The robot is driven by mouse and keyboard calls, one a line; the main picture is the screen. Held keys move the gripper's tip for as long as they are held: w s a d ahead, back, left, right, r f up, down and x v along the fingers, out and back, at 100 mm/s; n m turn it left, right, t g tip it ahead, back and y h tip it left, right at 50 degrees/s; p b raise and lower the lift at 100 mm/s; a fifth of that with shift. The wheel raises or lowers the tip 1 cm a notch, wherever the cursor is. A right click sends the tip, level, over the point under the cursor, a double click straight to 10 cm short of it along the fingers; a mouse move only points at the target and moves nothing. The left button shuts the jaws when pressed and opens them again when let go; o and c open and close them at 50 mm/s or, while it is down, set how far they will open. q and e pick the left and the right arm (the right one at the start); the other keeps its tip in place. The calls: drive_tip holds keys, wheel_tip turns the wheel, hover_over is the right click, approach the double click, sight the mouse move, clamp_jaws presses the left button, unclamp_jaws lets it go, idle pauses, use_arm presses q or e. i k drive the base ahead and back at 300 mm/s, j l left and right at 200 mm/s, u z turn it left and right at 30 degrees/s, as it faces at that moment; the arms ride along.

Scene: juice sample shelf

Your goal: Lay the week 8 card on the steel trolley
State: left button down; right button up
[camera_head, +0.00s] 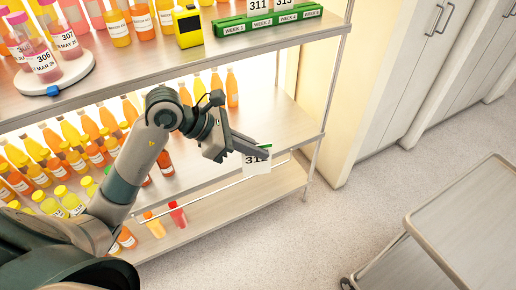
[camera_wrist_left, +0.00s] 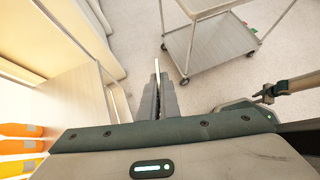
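My left gripper (camera_head: 250,147) is shut on a white card (camera_head: 257,164) that hangs from its fingertips in front of the shelf's right end. Black digits starting "31" show on the card; the rest is hidden by the fingers, and I cannot read a week on it. In the left wrist view the left gripper (camera_wrist_left: 158,92) pinches the card (camera_wrist_left: 157,65), seen edge-on. The steel trolley (camera_head: 470,215) stands at the lower right, apart from the card; it also shows in the left wrist view (camera_wrist_left: 210,52). A dark part at the right of the wrist view may be my right gripper, too small to judge.
A green holder (camera_head: 268,20) with week labels and cards numbered 311 and 313 stands on the upper shelf (camera_head: 200,62). A yellow device (camera_head: 188,27) and several bottles stand beside it. More bottles fill the lower shelves. Open floor (camera_head: 345,215) lies between shelf and trolley.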

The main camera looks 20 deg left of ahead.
sight(460, 233)
drive_tip(key=i+l+z, duration=0.3)
drive_tip(key=l, duration=0.15)
drive_tip(key=i+l+z, duration=0.15)
drive_tip(key=l+z, duration=0.15)
drive_tip(key=l, duration=0.15)
drive_tip(key=i+l+z, duration=0.3)
